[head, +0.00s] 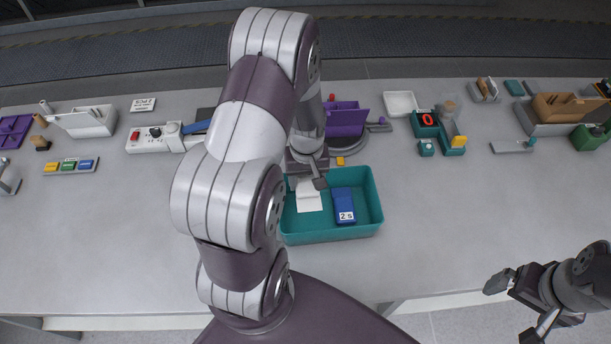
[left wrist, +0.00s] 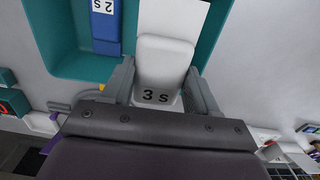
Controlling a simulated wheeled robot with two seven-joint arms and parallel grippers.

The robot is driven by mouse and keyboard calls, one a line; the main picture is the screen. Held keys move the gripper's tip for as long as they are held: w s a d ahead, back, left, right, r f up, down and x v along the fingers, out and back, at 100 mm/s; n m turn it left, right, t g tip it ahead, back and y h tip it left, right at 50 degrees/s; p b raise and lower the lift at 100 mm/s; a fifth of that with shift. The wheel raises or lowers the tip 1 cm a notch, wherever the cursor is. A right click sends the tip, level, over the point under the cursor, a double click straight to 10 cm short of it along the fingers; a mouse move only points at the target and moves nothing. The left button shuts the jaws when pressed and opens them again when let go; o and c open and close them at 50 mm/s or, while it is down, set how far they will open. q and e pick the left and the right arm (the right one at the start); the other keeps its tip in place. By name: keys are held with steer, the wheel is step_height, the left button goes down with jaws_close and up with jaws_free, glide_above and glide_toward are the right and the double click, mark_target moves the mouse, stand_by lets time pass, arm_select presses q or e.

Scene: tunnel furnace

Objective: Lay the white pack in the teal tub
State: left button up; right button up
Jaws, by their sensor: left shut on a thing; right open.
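The teal tub (head: 376,210) stands on the table in front of me; its rim and wall also show in the left wrist view (left wrist: 50,40). My left gripper (head: 307,180) is over the tub's far left part, shut on the white pack (head: 309,200). In the left wrist view the pack, marked "3 s" (left wrist: 163,70), sits between the two fingers. The pack is within the tub's outline; whether it touches the floor is unclear. A blue pack (head: 342,203) marked "2 s" lies in the tub to its right. My right gripper (head: 514,309) is open and empty at the lower right.
Behind the tub stand a purple holder (head: 346,120) and a white tray (head: 400,103). A teal stand (head: 427,125) with a red ring is further right. A white switch box (head: 155,138) is at the left.

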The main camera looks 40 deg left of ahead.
arm_select(q)
steer(key=shift+a+f+b, duration=0.2)
steer(key=shift+f, duration=0.3)
steer(key=shift+a+f+b, duration=0.15)
steer(key=shift+f+b, duration=0.05)
steer(key=shift+f, duration=0.65)
step_height(320, 180, down, 2)
steer(key=b, duration=0.7)
glide_above(306, 213)
step_height(306, 213, down, 7)
steer(key=shift+w+r, duration=0.1)
steer(key=shift+a+f, duration=0.15)
steer(key=shift+f, duration=0.3)
arm_select(e)
step_height(306, 213, down, 9)
arm_select(q)
steer(key=shift+f, duration=0.15)
arm_select(e)
steer(key=shift+a, duration=0.1)
arm_select(q)
steer(key=shift+f+b, duration=0.35)
steer(key=shift+f, duration=0.05)
arm_select(e)
steer(key=shift+f, duration=0.15)
